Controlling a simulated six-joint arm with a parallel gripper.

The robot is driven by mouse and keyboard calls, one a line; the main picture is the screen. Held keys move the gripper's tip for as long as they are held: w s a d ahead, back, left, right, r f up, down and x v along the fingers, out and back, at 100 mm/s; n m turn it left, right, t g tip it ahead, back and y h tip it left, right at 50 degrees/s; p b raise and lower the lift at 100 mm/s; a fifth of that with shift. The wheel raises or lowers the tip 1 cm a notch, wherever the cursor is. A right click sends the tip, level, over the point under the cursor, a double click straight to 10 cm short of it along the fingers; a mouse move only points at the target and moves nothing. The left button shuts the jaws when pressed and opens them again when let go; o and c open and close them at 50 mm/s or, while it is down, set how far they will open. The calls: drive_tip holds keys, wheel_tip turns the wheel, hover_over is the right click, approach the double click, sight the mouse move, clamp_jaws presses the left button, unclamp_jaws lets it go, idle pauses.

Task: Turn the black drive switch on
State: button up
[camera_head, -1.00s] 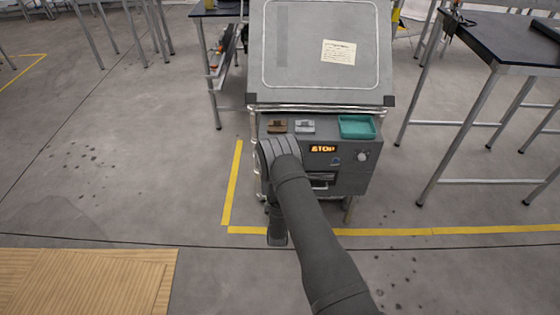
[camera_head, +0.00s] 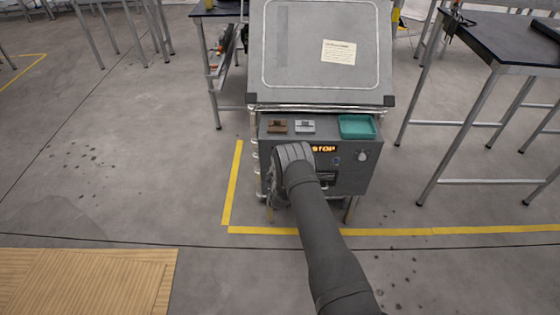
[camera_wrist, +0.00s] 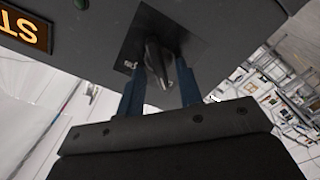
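The black drive switch (camera_wrist: 154,54) shows in the wrist view as a dark lever on a square dark plate on the grey panel. My gripper (camera_wrist: 159,68) has its two blue fingers apart, one on each side of the lever. I cannot tell whether either finger touches it. In the head view my arm's wrist covers this part of the cabinet front (camera_head: 351,183), so the switch and fingers are hidden there.
On the cabinet top are a brown block (camera_head: 278,126), a grey block (camera_head: 305,126) and a teal tray (camera_head: 357,127). A round knob (camera_head: 362,156) is right of the display. A tilted grey board (camera_head: 310,70) stands behind. A dark table (camera_head: 505,40) is at the right.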

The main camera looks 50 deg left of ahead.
clamp_jaws()
drive_tip(key=shift+m, duration=0.4)
drive_tip(key=m, duration=1.6)
drive_tip(key=shift+w+d+m, duration=0.35)
drive_tip(key=shift+d+m, duration=0.05)
drive_tip(key=shift+m, duration=0.3)
